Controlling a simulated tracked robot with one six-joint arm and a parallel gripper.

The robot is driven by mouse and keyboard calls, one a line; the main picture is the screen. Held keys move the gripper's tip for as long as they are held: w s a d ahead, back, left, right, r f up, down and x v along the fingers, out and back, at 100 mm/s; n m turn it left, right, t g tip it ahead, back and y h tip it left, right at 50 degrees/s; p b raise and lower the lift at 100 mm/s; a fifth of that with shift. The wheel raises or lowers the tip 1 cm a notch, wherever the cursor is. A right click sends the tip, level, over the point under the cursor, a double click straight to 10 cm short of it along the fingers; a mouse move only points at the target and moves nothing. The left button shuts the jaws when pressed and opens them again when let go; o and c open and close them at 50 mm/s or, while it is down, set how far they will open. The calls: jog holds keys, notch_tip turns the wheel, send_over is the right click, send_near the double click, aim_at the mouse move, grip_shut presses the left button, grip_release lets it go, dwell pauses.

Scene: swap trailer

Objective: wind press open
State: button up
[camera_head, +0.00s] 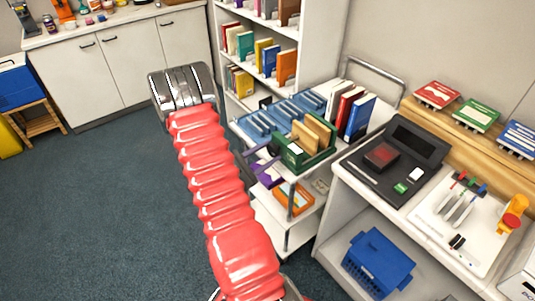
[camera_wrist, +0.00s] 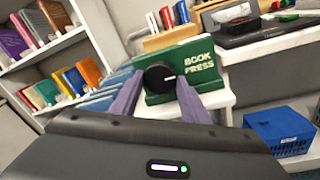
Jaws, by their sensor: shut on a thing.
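The green book press (camera_head: 292,158) stands on the top shelf of a white cart, with tan boards or books (camera_head: 313,134) upright in it. In the wrist view its green front (camera_wrist: 200,62) reads BOOK PRESS. The gap between the press plates cannot be judged.
Blue trays (camera_head: 284,110) and several upright books (camera_head: 350,112) share the cart (camera_head: 338,168) top. A bookshelf (camera_head: 250,97) stands behind. At right, a counter holds a black device (camera_head: 396,160) above a blue basket (camera_head: 378,262). Open carpet (camera_head: 110,220) lies at left.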

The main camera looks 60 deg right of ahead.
jog(key=n, duration=0.4)
jog(key=shift+s+a+y, duration=0.1)
jog(key=shift+y, duration=0.2)
jog(key=n, duration=0.4)
jog(key=shift+n, duration=0.3)
jog(key=n, duration=0.4)
jog(key=shift+g+y, duration=0.4)
jog(key=shift+n, duration=1.6)
jog(key=shift+g, duration=0.3)
jog(key=o, duration=1.1)
jog(key=shift+r, duration=0.1)
jog(key=shift+c, duration=0.2)
